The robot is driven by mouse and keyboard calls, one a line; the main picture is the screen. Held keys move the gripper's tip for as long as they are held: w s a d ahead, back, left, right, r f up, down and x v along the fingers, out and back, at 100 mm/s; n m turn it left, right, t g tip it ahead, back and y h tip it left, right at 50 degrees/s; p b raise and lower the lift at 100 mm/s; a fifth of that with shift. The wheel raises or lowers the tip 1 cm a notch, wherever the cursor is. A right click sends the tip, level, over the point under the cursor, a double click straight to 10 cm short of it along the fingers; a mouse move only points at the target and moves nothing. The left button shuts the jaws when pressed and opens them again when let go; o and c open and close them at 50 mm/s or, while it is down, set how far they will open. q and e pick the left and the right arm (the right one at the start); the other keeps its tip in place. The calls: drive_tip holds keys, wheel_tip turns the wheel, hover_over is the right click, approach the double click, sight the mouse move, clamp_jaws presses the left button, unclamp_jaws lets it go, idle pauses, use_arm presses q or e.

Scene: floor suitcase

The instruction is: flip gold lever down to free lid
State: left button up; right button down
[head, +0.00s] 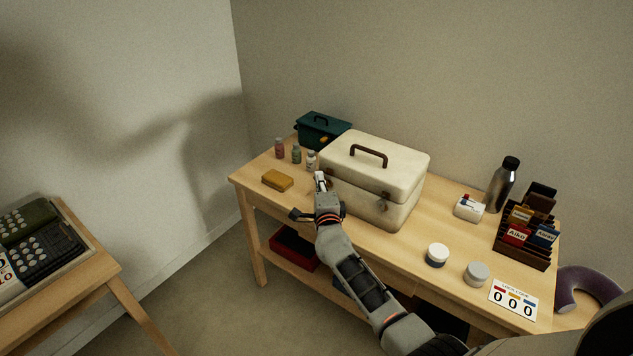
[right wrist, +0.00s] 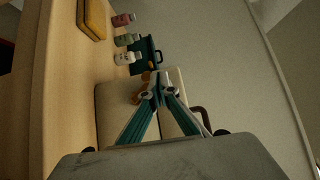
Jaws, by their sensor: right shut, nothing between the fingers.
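A cream case (head: 375,165) with a brown handle stands closed on the wooden table. A dark latch (head: 383,205) shows on the right part of its front. My right gripper (head: 320,178) is shut and empty at the left end of the case front. In the right wrist view its fingertips (right wrist: 160,85) meet over the case (right wrist: 113,105), beside a gold-brown lever-like part (right wrist: 141,90) that they partly hide. I cannot tell whether they touch it. My left gripper is not in view.
A teal box (head: 318,130) with a gold catch stands behind the case. Two round jars (head: 437,255), a steel bottle (head: 502,185) and a card rack (head: 522,250) stand to the right.

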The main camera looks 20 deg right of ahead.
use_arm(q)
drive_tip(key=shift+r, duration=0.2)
use_arm(e)
drive_tip(key=shift+w+a, duration=0.15)
drive_tip(key=shift+w, duration=0.1)
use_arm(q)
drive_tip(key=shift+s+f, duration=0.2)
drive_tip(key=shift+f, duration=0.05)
use_arm(e)
drive_tip(key=shift+a, duration=0.1)
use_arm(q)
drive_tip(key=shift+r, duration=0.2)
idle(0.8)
